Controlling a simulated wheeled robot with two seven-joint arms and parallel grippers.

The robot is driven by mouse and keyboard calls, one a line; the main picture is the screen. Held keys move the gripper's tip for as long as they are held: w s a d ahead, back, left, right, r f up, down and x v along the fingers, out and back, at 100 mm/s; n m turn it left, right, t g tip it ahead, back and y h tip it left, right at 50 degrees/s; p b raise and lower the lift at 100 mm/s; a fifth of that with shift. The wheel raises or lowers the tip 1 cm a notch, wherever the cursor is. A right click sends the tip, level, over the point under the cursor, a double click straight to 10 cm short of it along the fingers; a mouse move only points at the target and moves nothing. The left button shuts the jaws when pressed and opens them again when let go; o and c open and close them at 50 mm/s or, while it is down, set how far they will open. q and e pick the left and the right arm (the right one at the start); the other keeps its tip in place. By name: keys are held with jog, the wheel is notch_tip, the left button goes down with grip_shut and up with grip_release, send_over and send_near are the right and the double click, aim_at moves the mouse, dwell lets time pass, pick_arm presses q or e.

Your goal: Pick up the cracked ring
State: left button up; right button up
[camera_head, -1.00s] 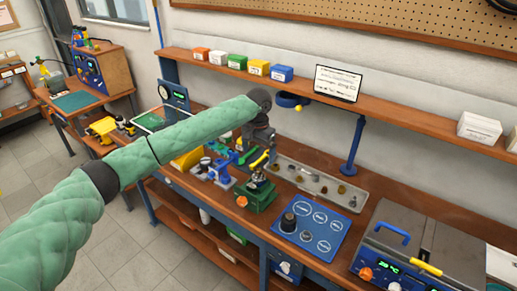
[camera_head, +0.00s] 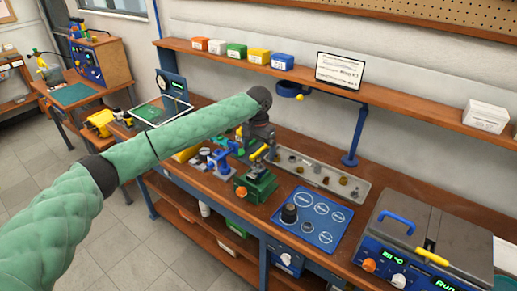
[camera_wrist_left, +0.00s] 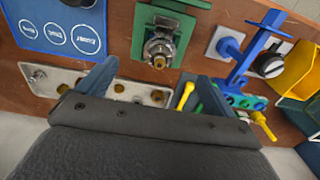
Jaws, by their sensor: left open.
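My left gripper (camera_head: 257,146) hangs over the bench beside the near-left end of a grey parts tray (camera_head: 362,186). In the left wrist view its two fingers (camera_wrist_left: 158,88) are apart with nothing held between them. The tray (camera_wrist_left: 138,89) lies beyond and partly behind the fingers and holds several small brass and dark parts. I cannot tell which of these, if any, is the cracked ring; no crack is clear at this size. A green fixture (camera_head: 256,190) with a metal regulator (camera_wrist_left: 160,48) upright in it stands in front of the tray. My right gripper is not in view.
A blue mat (camera_head: 325,226) with printed circles carries a dark knob-like part (camera_head: 289,213). A blue stand (camera_wrist_left: 238,62) and yellow-handled tools stand close to the gripper. A heated bath (camera_head: 415,235) is at right. A blue lamp post (camera_head: 358,135) rises behind the tray.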

aim_at(259, 158)
pick_arm(q)
jog(key=shift+f, duration=0.4)
jog(key=shift+f+b, duration=0.3)
jog(key=shift+f, duration=2.25)
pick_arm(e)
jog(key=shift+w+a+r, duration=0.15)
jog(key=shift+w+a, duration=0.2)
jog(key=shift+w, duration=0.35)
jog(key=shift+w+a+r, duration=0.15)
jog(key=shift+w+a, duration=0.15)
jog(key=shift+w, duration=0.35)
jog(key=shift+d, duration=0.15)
